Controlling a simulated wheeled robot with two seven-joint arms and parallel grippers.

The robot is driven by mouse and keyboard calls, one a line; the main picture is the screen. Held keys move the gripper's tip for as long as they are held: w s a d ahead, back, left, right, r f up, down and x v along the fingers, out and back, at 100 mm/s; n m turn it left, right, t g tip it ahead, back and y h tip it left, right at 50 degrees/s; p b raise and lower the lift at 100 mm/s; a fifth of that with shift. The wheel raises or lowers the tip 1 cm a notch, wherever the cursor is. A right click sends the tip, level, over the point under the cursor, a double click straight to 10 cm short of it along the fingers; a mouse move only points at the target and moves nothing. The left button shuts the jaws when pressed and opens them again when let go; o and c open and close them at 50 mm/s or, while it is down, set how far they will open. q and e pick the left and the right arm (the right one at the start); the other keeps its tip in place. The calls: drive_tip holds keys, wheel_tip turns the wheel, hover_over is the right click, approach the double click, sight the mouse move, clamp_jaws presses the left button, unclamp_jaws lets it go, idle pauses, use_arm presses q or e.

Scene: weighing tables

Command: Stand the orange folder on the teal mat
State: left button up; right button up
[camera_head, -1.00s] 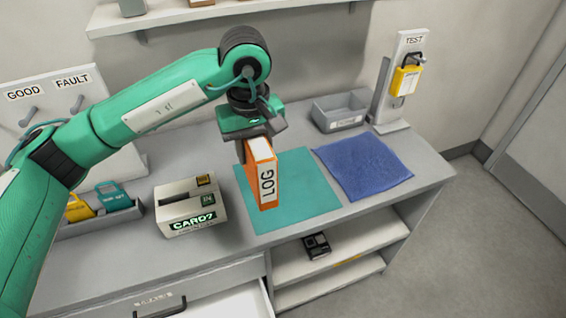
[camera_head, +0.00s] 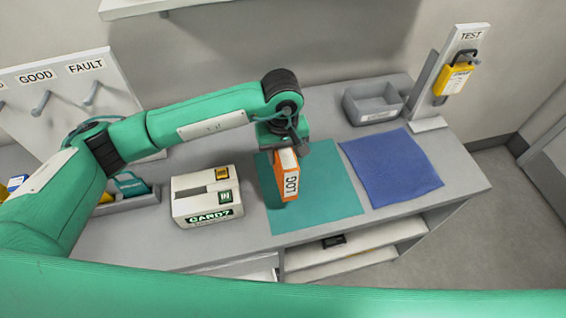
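The orange folder (camera_head: 285,184), with a white label reading LOG, is upright over the left part of the teal mat (camera_head: 330,190). My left gripper (camera_head: 282,148) comes down from above and is shut on the folder's upper end. The gripper partly hides the folder's top. I cannot tell whether the folder's lower edge touches the mat. My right gripper is not in view.
A grey bin (camera_head: 372,103) and the TEST stand (camera_head: 455,65) are behind. A green arm link of mine crosses the bottom.

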use_arm(q)
wheel_tip(320, 180, down, 3)
drive_tip(key=shift+f+p, duration=0.1)
drive_tip(key=shift+p, duration=0.3)
drive_tip(key=shift+f+p, duration=0.7)
drive_tip(key=shift+f, duration=1.35)
drive_tip(key=o, duration=1.2)
drive_tip(key=shift+r, duration=0.25)
wheel_tip(320, 180, up, 11)
drive_tip(key=b, duration=0.5)
drive_tip(key=shift+f, duration=0.15)
drive_tip(key=shift+r+b, duration=0.35)
drive_tip(key=shift+r, duration=0.2)
